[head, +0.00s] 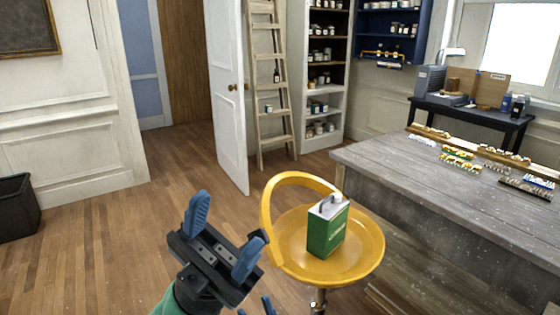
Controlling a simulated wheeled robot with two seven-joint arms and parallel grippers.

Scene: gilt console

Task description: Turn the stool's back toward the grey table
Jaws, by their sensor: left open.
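The yellow stool (360,262) has a round seat on a metal post. Its curved back (268,212) rises along the seat's left and far-left side, away from the grey table (395,170) at the right. A green can (327,232) with a white top and grey handle stands upright on the seat. My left gripper (225,231) is open and empty, just left of the stool's back; its blue fingers are apart. Whether it touches the back is unclear. Only blue fingertips of my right gripper (256,309) show at the bottom edge, below the seat; the rest is out of frame.
Several small coloured items (461,158) lie on the grey table. A white door (228,95) stands open behind, with a wooden ladder (270,85) and shelves beyond. A black bin (17,208) is at far left. The wooden floor left of the stool is clear.

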